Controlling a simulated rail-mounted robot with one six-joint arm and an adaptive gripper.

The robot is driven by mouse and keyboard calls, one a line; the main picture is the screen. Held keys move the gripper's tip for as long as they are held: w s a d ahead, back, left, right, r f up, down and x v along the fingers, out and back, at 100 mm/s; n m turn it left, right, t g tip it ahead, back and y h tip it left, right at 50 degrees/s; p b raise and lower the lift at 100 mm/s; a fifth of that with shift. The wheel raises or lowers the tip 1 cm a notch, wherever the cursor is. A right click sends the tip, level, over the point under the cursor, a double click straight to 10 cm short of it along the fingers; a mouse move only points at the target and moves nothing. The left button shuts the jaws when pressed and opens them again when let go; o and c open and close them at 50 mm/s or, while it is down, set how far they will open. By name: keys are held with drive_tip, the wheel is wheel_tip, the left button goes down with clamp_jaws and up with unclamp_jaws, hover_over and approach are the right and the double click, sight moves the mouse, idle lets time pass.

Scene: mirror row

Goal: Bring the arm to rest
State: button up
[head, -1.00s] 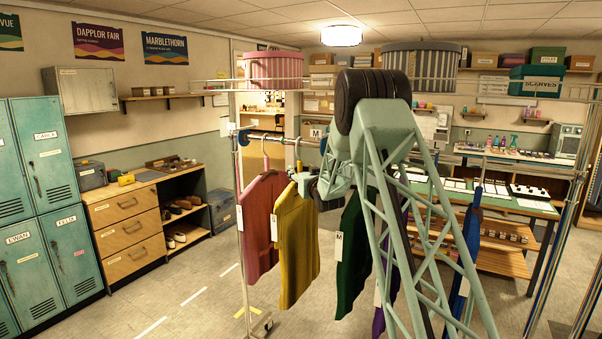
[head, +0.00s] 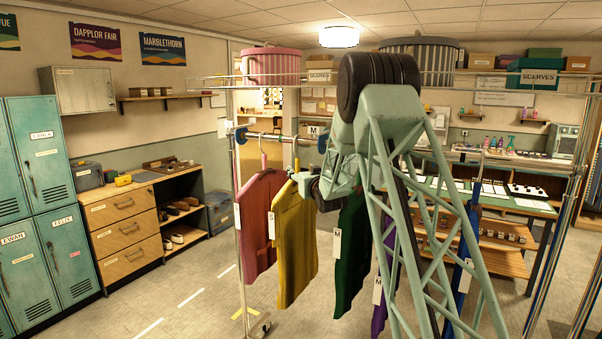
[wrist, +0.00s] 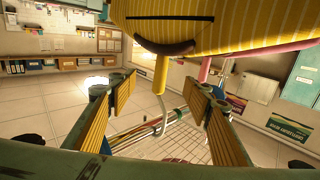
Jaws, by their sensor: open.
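My gripper (head: 308,185) is beside the shoulder of the yellow garment (head: 295,245), which hangs on the rail (head: 270,137). In the wrist view, which looks upside down, my gripper's two ridged fingers (wrist: 158,97) stand wide apart. The yellow neck of the hanger (wrist: 160,75) and its pale hook show between them, and I see no finger closed on it. The yellow striped garment (wrist: 220,22) fills the top of that view. In the head view my arm hides part of the rail and the fingertips are hard to make out.
A pink garment (head: 259,225) hangs left of the yellow one; a green garment (head: 350,260), a purple one and a blue one (head: 467,250) hang to the right. A pink box (head: 270,66) and a grey striped box sit on the wire shelf above. Open floor (head: 200,290) lies left.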

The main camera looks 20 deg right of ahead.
drive_tip(key=shift+s+a+b, duration=0.2)
drive_tip(key=shift+s+b, duration=0.7)
drive_tip(key=shift+s, duration=0.55)
drive_tip(key=shift+s+a+b, duration=0.15)
drive_tip(key=shift+s+b, duration=0.7)
drive_tip(key=shift+s, duration=0.55)
drive_tip(key=s+a+r+g, duration=0.2)
drive_tip(key=s+a, duration=0.3)
drive_tip(key=s, duration=0.6)
drive_tip(key=s+a+r+g, duration=0.3)
drive_tip(key=s+a, duration=0.3)
drive_tip(key=s, duration=0.4)
drive_tip(key=s+a+r+g, duration=0.2)
drive_tip(key=s+a, duration=0.3)
drive_tip(key=s, duration=0.6)
drive_tip(key=s+a+f+g, duration=0.2)
drive_tip(key=s+a+f, duration=0.1)
drive_tip(key=s, duration=1.3)
drive_tip(key=s+a+f+n+g+y, duration=0.1)
drive_tip(key=s+a+f+g, duration=0.1)
drive_tip(key=s, duration=1.4)
drive_tip(key=s+a+f+g+y, duration=0.1)
drive_tip(key=s+a+f, duration=0.3)
drive_tip(key=s, duration=1.2)
drive_tip(key=shift+s+a+g, duration=0.15)
drive_tip(key=shift+a+g, duration=0.75)
drive_tip(key=shift+a, duration=0.35)
